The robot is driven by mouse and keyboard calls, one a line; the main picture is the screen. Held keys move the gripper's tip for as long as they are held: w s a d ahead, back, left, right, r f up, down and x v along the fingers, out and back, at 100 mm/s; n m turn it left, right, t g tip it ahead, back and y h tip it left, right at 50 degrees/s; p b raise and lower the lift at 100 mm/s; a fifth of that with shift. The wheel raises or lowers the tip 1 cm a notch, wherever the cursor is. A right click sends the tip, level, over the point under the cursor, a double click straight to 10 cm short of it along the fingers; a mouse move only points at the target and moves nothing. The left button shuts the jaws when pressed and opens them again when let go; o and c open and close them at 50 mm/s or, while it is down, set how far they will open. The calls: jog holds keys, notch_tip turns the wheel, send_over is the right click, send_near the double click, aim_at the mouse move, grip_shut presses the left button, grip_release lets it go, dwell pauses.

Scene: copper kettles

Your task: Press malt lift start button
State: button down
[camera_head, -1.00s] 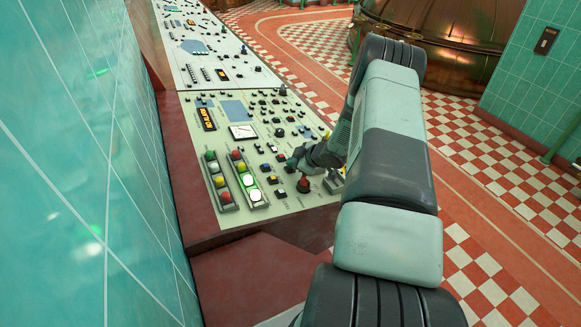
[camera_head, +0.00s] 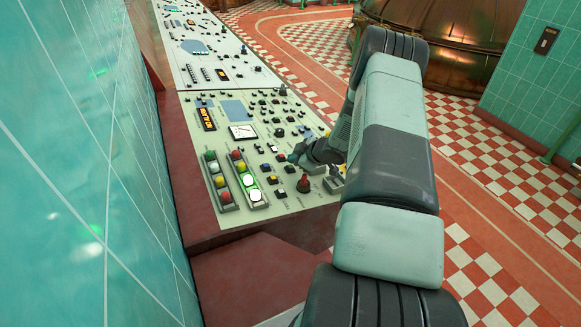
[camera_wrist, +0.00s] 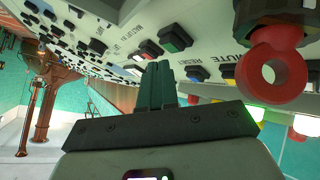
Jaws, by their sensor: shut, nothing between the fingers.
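My gripper (camera_wrist: 159,85) is shut and empty, with its dark green fingers pointing at the button panel in the wrist view. In the head view, my gripper (camera_head: 296,157) is low over the right part of the pale control panel (camera_head: 262,205). The small labels are tilted and hard to read, so I cannot tell which is the malt lift start button. I cannot tell whether the fingertips touch the panel.
A red knob with a ring-shaped end (camera_wrist: 272,72) stands out close to the right of my fingers. In the head view, a red knob (camera_head: 303,184) and columns of coloured lamps (camera_head: 247,180) are nearby. A green tiled wall (camera_head: 90,170) borders the panel's left side.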

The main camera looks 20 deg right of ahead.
jog(key=shift+d+r, duration=0.25)
jog(key=shift+r, duration=1)
jog(key=shift+d+r, duration=0.25)
jog(key=shift+r, duration=0.95)
dwell(5.5)
